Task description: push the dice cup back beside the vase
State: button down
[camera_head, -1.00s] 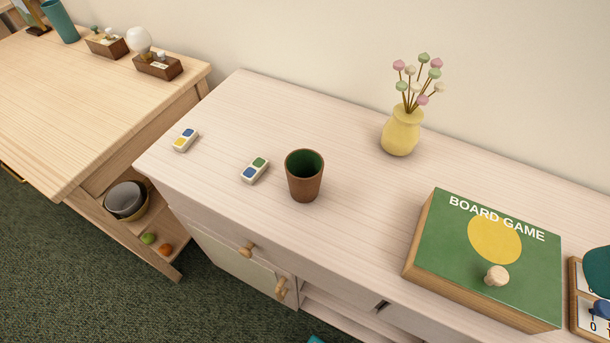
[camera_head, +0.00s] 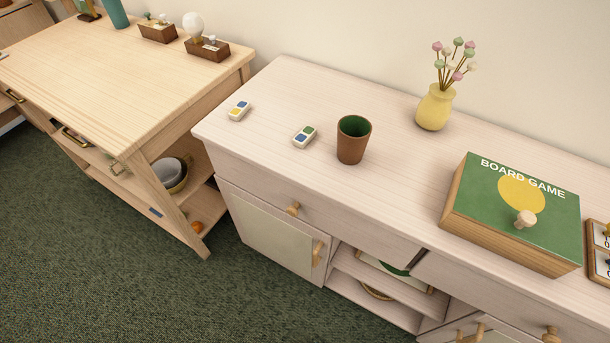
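The brown dice cup (camera_head: 353,144) with a green inside stands upright near the front edge of the pale sideboard (camera_head: 400,165). The yellow vase (camera_head: 435,108) with pink, cream and green flowers stands at the back of the sideboard, by the wall, to the right of and behind the cup. A clear stretch of top lies between cup and vase. My gripper does not show in the view.
Two domino-like tiles (camera_head: 304,136) (camera_head: 239,111) lie left of the cup. A green board game box (camera_head: 490,225) with a pale knob-like piece (camera_head: 525,220) on it sits at right. A wooden desk (camera_head: 120,80) stands at left. Green carpet (camera_head: 200,300) in front is clear.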

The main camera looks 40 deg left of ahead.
aim_at(353, 132)
jog(key=k, duration=0.5)
jog(key=z, duration=2.9)
jog(key=k, duration=2.95)
jog(key=u, duration=2.45)
